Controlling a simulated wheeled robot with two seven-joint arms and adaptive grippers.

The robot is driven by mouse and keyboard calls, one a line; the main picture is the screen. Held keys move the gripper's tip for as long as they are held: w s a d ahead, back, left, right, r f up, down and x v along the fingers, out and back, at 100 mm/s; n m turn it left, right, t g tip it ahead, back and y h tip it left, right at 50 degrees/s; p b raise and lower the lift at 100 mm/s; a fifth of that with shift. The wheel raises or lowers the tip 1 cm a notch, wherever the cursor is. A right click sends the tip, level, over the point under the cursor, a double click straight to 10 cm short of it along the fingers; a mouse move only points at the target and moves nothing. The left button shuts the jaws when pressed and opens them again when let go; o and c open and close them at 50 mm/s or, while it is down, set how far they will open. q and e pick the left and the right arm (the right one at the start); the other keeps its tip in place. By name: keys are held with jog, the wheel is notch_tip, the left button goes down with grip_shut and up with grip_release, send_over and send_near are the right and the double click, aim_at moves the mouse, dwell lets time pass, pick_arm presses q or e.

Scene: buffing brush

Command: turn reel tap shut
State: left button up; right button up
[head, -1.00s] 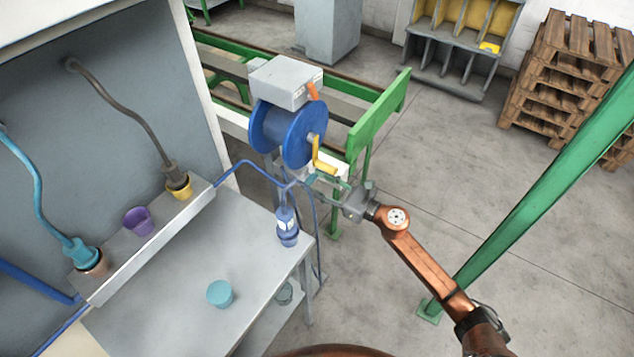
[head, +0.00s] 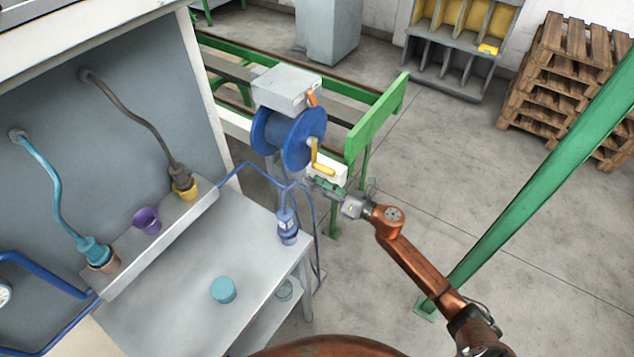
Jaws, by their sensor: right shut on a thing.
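The blue hose reel (head: 300,139) stands beyond the bench's right end, with a yellow crank (head: 316,158) on its right face. A white block (head: 332,169) shows just below the crank. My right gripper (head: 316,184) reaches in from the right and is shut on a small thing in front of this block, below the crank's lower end. The thing between its fingers, at the place of the reel tap, is mostly hidden, so its turn angle cannot be read. My left gripper is out of view.
A grey box (head: 286,88) with an orange lever (head: 311,98) sits above the reel. A blue hose and bottle-like blue fitting (head: 287,226) are at the bench's right edge. A teal cup (head: 223,290) stands on the bench (head: 180,300). A green post (head: 530,190) rises at right.

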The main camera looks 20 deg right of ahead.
pick_arm(q)
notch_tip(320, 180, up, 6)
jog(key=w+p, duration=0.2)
jog(key=p, duration=0.4)
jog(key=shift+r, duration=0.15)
pick_arm(e)
jog(key=shift+d+f+m, duration=0.1)
jog(key=shift+f+m, duration=0.05)
jog(key=shift+m, duration=5.15)
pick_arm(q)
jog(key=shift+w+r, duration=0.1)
pick_arm(e)
jog(key=shift+f, duration=0.1)
jog(key=o, duration=1.2)
jog(key=shift+c, duration=0.2)
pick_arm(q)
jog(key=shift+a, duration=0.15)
pick_arm(e)
jog(key=v, duration=1.2)
jog(key=shift+w, duration=0.1)
